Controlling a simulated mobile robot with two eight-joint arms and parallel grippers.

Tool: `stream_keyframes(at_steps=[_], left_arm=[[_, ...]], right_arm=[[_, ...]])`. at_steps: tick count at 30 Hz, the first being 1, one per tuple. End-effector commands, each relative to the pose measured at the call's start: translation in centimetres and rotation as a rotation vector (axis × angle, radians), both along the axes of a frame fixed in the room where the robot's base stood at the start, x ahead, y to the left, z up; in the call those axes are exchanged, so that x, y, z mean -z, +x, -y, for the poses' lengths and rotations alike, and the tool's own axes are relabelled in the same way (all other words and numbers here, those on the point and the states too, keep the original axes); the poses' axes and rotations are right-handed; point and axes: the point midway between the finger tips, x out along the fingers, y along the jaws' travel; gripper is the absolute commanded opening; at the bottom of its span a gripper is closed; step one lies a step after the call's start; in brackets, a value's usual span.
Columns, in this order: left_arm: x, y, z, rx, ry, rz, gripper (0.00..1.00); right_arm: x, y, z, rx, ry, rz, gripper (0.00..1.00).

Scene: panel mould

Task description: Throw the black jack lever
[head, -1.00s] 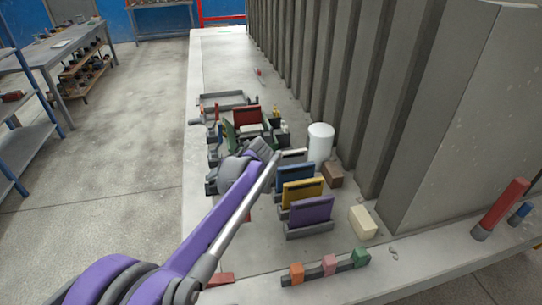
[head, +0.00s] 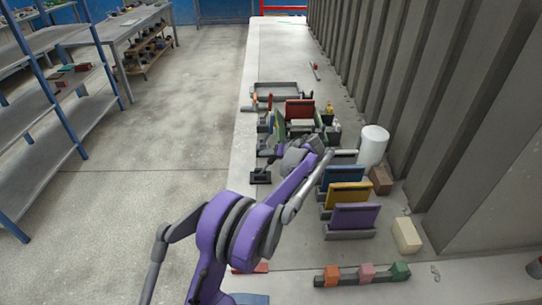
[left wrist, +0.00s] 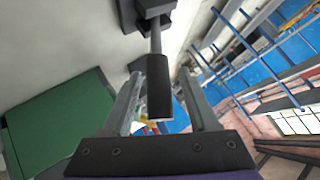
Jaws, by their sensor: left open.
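The black jack lever has a dark base, a thin grey rod and a black cylindrical grip. In the left wrist view its black grip (left wrist: 159,92) lies between the two fingers of my left gripper (left wrist: 160,76), with space visible on both sides. My left gripper is open. In the head view a dark lever base (head: 260,178) stands near the bench's left edge. My left gripper (head: 284,160) is beside it there, and its fingertips are mostly hidden by the wrist. My right gripper is in neither view.
A green panel (left wrist: 60,125) is close on the left in the wrist view. In the head view, blue (head: 342,177), yellow (head: 348,195) and purple (head: 355,216) panels stand right of my arm. A white cylinder (head: 373,146) is behind them. A ribbed wall closes the right side.

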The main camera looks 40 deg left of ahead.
Motion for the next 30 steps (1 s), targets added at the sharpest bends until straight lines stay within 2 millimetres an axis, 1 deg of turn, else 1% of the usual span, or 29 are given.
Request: stream_keyframes(at_steps=[3, 11, 14, 15, 17, 21, 30], left_arm=[[0.39, 0.09, -0.46, 0.001, -0.001, 0.000, 0.59], [0.46, 0.11, -0.53, 0.001, -0.001, 0.000, 0.59], [0.45, 0.11, -0.51, 0.001, -0.001, 0.000, 0.43], [0.45, 0.11, -0.51, 0.001, -0.001, 0.000, 0.36], [0.45, 0.11, -0.50, 0.001, -0.001, 0.000, 0.25], [0.44, 0.11, -0.50, 0.001, -0.001, 0.000, 0.00], [0.43, 0.10, -0.49, 0.001, -0.001, 0.000, 0.00]], right_arm=[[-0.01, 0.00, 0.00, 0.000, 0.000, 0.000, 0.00], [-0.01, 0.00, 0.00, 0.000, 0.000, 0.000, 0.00], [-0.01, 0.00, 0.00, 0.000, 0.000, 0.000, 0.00], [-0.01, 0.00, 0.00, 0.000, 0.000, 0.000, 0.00], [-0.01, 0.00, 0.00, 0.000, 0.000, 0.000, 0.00], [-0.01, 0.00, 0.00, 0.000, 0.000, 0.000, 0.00], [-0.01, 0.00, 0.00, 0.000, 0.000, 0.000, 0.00]])
